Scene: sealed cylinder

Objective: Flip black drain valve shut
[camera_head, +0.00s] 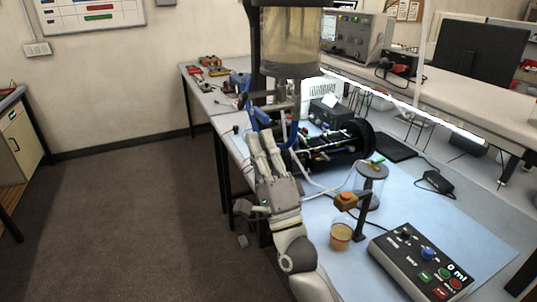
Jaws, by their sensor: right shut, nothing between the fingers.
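A clear cylinder (290,40) with yellowish liquid hangs at the top centre, with a narrower outlet below it. A dark bar-like part (262,96) sticks out to the left under the cylinder; I cannot tell whether it is the black drain valve or how it is turned. A blue part (262,118) stands just below it. My right gripper (261,136) reaches up from the bottom with its fingers shut and empty, just below the blue part. I cannot tell whether it touches anything. My left gripper is out of view.
A black cylindrical apparatus (335,148) with tubes lies close right of my gripper. A cup of amber liquid (341,236), a small stand (372,172) and a control box (422,262) are on the blue-covered table (455,225). Open floor (130,210) lies to the left.

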